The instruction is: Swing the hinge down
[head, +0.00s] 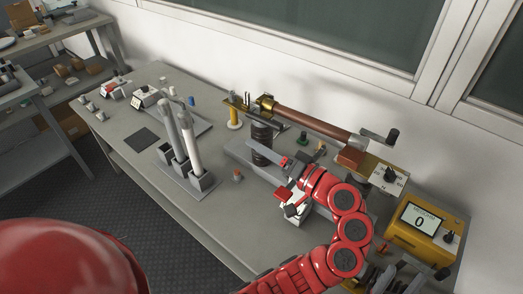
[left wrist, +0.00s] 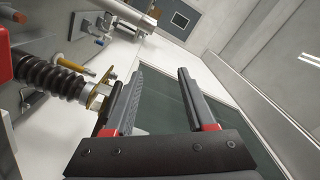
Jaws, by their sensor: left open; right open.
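A brown tube (head: 310,119) with a brass end fitting (head: 265,104) lies above a ribbed dark insulator (head: 262,146) on a grey base. In the left wrist view the insulator (left wrist: 52,78) and a brass fitting (left wrist: 98,96) are at left, beside the fingers. I cannot tell which part is the hinge. My right gripper is not in view.
A yellow meter (head: 423,229) reads 0. Upright grey and white tubes (head: 190,140) stand left. The table front (head: 180,199) has free room.

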